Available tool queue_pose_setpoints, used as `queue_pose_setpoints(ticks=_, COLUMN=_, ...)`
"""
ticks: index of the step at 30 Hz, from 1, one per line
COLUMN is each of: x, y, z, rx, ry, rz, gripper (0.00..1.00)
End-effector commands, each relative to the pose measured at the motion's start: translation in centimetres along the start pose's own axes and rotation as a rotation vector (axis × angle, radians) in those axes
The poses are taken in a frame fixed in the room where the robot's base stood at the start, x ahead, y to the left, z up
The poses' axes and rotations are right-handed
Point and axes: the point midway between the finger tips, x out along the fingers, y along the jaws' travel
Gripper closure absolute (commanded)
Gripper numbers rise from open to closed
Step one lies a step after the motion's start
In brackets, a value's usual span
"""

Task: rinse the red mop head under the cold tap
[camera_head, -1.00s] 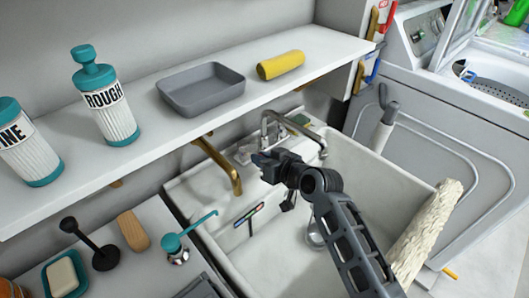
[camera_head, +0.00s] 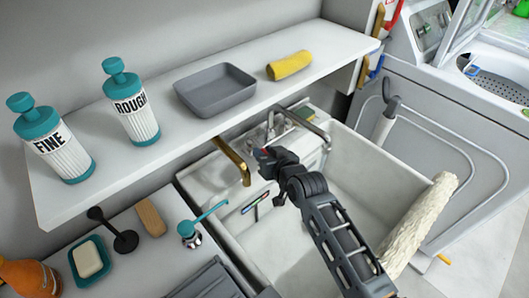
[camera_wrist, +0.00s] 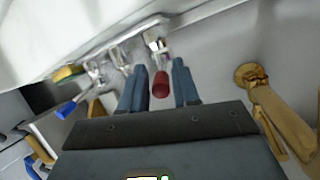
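No red mop head is identifiable. A cream, fluffy mop-like roll (camera_head: 420,222) leans over the right edge of the white sink (camera_head: 385,170). A chrome tap (camera_head: 305,121) stands at the sink's back under the shelf, and chrome and clear fittings (camera_wrist: 120,55) show in the wrist view. My gripper (camera_head: 264,157) is beside the tap, over the sink's back left. In the wrist view my gripper (camera_wrist: 158,86) has its fingers apart, with narrow gaps on both sides of a small red knob-like piece (camera_wrist: 160,85). Whether it touches the fingers is unclear. A blue-tipped piece (camera_wrist: 67,110) lies to the left.
A white shelf (camera_head: 75,195) overhangs the sink's back, holding two teal-capped bottles (camera_head: 131,105), a grey tray (camera_head: 215,90) and a yellow roll (camera_head: 290,65). A gold bracket (camera_head: 232,160) is close left of my gripper. The counter at left holds soap (camera_head: 88,258) and a brush (camera_head: 151,218).

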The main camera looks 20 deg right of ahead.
Motion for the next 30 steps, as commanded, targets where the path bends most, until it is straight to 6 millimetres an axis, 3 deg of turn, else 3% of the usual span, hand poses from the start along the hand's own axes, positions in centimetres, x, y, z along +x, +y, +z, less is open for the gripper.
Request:
queue_pose_setpoints(ticks=3, x=0.0, y=-0.1, z=0.0, rx=0.000, ry=0.000, rz=-0.001, gripper=0.60)
queue_pose_setpoints(ticks=13, x=-0.7, y=-0.1, z=0.1, rx=0.000, ry=0.000, rz=-0.002, gripper=0.60)
queue_pose_setpoints(ticks=24, x=-5.9, y=-0.1, z=0.1, rx=0.001, ry=0.000, rz=-0.001, gripper=0.60)
queue_pose_setpoints(ticks=30, x=-7.6, y=-0.1, z=0.1, rx=0.000, ry=-0.001, rz=-0.002, gripper=0.60)
